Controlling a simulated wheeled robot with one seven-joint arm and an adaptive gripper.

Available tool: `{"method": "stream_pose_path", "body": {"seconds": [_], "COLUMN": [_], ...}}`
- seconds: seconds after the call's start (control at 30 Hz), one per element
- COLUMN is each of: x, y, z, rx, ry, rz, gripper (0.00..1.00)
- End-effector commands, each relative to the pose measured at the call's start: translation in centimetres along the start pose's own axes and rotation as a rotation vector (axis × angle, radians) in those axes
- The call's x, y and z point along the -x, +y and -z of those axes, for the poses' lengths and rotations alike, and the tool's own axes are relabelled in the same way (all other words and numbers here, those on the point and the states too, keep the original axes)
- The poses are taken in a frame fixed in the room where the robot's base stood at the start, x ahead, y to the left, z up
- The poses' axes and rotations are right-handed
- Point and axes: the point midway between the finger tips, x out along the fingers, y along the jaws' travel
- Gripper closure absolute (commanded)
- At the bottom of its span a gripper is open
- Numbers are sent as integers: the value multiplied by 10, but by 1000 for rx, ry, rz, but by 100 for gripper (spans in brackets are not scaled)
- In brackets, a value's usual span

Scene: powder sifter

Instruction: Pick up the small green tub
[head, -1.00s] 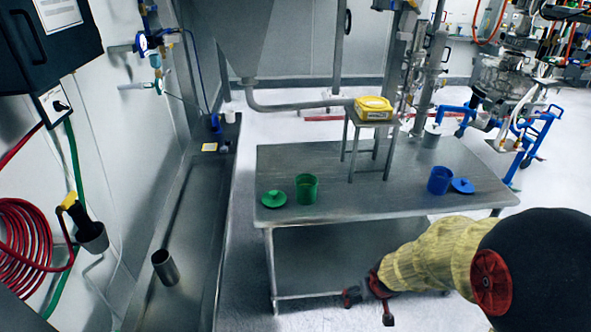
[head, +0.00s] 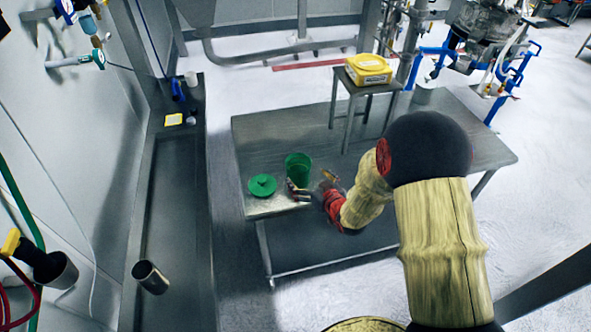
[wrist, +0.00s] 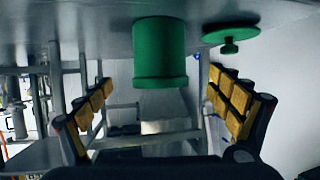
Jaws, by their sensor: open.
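The small green tub (head: 298,168) stands upright and without its lid on the metal table, near the front left. Its round green lid (head: 262,185) lies just left of it. My gripper (head: 311,183) is open, close in front and to the right of the tub. The wrist view appears upside down, with the table along the top. There the tub (wrist: 160,55) shows ahead between the two spread, yellow-padded fingers, with nothing held. The lid (wrist: 230,33) shows to the right. I cannot tell whether the tub is between the fingertips or just beyond them.
The metal table (head: 270,130) has free room behind the tub. A small stand (head: 368,88) bears a yellow box (head: 368,69) farther back. My arm covers the table's right front.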

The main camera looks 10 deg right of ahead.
Motion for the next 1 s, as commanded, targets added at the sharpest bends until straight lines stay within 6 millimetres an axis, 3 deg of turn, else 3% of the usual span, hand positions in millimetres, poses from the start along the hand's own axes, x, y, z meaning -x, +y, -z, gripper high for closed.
{"method": "stream_pose_path", "body": {"seconds": [0.13,0.37,0.7,1.0], "x": [-5,-28,-72,-78], "y": [-1,-1,0,0], "z": [9,9,9,11], "rx": [-4,-5,-6,-6], "ry": [34,32,31,31], "rz": [4,4,4,3], "gripper": [8,8,8,8]}}
